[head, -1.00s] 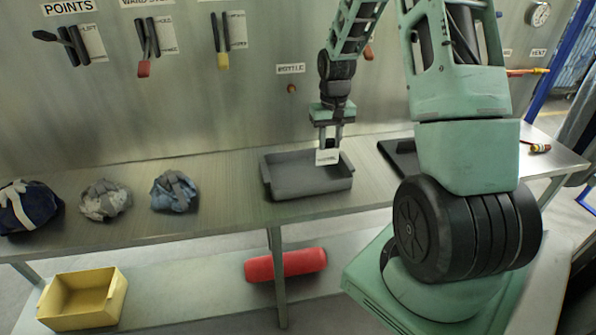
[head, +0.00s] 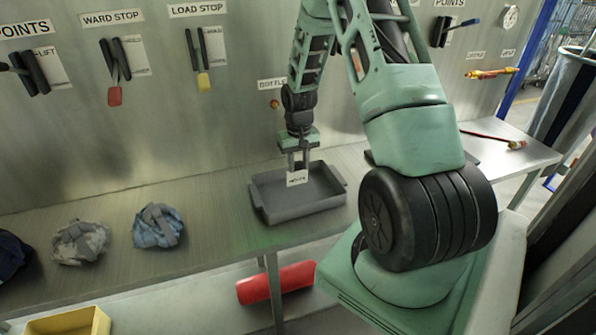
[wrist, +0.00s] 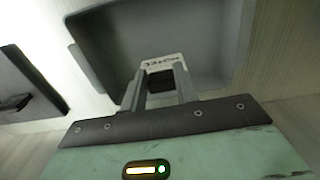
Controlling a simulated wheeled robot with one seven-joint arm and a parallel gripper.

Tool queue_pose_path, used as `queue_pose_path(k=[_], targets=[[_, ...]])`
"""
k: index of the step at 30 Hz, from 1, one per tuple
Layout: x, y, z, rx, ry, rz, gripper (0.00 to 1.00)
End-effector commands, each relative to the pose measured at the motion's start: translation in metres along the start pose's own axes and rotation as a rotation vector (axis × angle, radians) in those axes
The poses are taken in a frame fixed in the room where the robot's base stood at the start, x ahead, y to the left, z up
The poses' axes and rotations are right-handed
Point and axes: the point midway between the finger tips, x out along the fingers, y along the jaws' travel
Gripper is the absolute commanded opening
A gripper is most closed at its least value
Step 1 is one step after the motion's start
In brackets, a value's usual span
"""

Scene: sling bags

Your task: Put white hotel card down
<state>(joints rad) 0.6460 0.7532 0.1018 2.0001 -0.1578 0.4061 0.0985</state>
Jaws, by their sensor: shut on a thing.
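The white card (head: 297,179), with dark print on it, hangs between the fingertips of my gripper (head: 298,165) in the head view. It also shows in the wrist view (wrist: 166,62), where the two fingers (wrist: 160,85) are closed on it. The card is over the grey tray (head: 283,213), which stands on the metal bench. The tray's inside also shows behind the card in the wrist view (wrist: 205,30). I cannot tell whether the card touches the tray. The part of the card between the fingers is partly hidden.
Crumpled cloth bundles, one grey-white (head: 80,241) and one blue (head: 159,226), lie on the bench (head: 215,200) to the left. A red roll (head: 278,283) and a yellow bin (head: 75,322) are on the lower shelf. Tools with labels hang on the back wall. Bench between bundles and tray is clear.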

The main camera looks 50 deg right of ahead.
Motion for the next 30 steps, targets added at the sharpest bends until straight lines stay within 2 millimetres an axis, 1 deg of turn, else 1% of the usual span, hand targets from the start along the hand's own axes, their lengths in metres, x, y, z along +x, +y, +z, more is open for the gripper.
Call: queue_pose_path(k=[6,9,20,21,23,30], targets=[[0.028,0.0,0.0,-0.001,-0.003,-0.001,0.0],[0.035,0.0,0.0,-0.001,-0.002,0.0,0.0],[0.04,0.0,0.0,0.0,-0.001,0.0,0.0],[0.039,0.0,0.0,0.0,-0.001,0.0,0.35],[0.039,0.0,0.0,0.0,-0.001,0.0,0.52],[0.039,0.0,0.0,0.0,-0.001,0.0,0.52]])
